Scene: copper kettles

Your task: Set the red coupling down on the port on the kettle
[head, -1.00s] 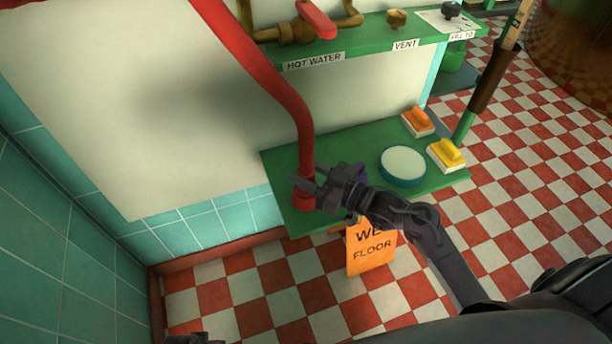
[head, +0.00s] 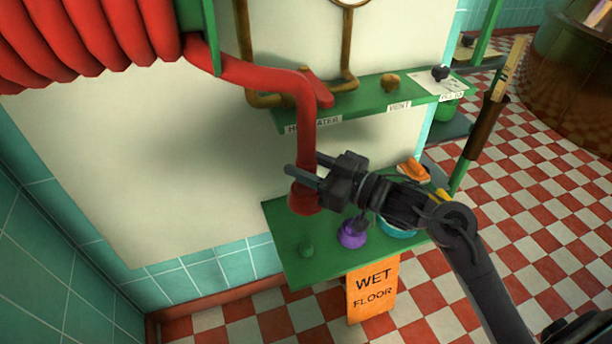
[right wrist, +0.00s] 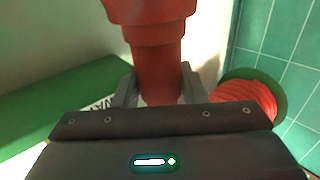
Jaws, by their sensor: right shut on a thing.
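The red coupling (head: 304,200) is the thick lower end of a red hose that hangs down from a coil on the wall. My right gripper (head: 306,180) is shut on it and holds it above the lower green shelf. In the right wrist view the red coupling (right wrist: 158,60) sits between the two fingers (right wrist: 156,90). The copper kettle (head: 572,70) stands at the far upper right, partly cut off by the picture edge. I cannot make out its port. My left gripper is not in view.
The upper shelf (head: 370,102) carries valves. The checkered floor on the right is open.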

